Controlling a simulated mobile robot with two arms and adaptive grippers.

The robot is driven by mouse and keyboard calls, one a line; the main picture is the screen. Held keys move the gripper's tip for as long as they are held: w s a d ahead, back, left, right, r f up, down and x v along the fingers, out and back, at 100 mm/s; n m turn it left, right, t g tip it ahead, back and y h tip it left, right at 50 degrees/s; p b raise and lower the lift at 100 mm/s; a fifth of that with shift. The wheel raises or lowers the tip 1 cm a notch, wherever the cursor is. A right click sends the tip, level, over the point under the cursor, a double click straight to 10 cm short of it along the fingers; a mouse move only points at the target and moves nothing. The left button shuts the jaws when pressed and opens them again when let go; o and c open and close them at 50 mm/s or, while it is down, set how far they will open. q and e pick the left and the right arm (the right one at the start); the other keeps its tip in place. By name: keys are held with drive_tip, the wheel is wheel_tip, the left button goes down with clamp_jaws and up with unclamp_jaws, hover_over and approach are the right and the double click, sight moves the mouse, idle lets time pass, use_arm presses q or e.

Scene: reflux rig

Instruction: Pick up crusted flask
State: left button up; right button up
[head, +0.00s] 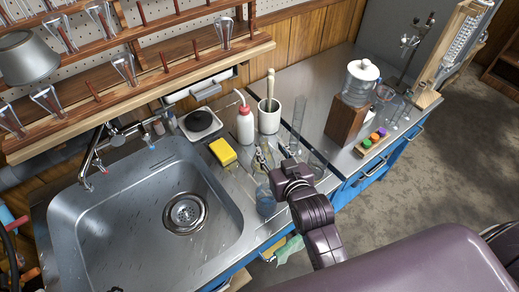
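My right gripper (272,157) reaches in over the counter to the right of the sink. Its two fingers look spread apart. A clear glass flask (262,162) with a faint yellowish tint stands at the fingers; it may be the crusted flask, but it is small and partly covered by the gripper. I cannot tell whether the fingers touch it. A bluish glass vessel (265,199) stands nearer, beside my wrist. My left gripper is not in view.
A steel sink (130,225) lies left. A yellow sponge (223,151), white wash bottle (245,124), white crock (269,116) and tall glass cylinder (298,122) stand close behind the gripper. A wooden block (345,122) stands right. Glassware hangs on the rack (150,75).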

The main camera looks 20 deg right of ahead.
sight(263, 138)
drive_tip(key=w, duration=0.2)
drive_tip(key=w+p, duration=0.1)
drive_tip(key=shift+w+a+f, duration=0.2)
drive_tip(key=shift+w+f, duration=0.05)
drive_tip(key=shift+x, duration=1.55)
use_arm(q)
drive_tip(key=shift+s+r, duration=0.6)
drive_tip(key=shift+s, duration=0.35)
use_arm(e)
drive_tip(key=shift+a, duration=0.1)
clamp_jaws()
